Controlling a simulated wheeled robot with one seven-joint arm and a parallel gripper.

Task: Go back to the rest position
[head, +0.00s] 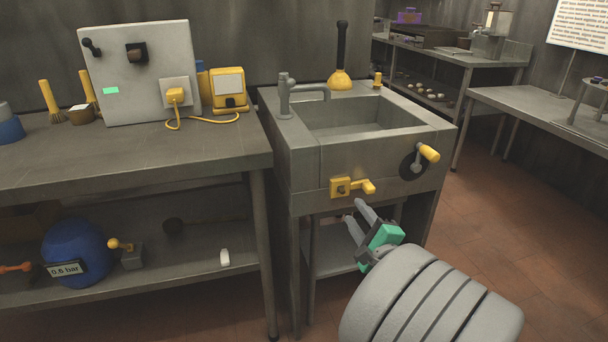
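My gripper (354,210) is in front of the grey sink (355,165), low and just below the yellow lever latch (352,187) on its front. Its two grey fingers point up and to the left and stand apart, with nothing visible between them. The green part of the gripper is behind them, and my ribbed grey arm runs down to the lower right. I cannot tell how close the fingertips are to the sink front.
A workbench (150,165) with a grey panel box (145,70) and a yellow device (228,90) stands left. Its lower shelf holds a blue tank (75,252). A yellow-handled crank (428,153) juts from the sink front. Tiled floor (490,215) is open at right.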

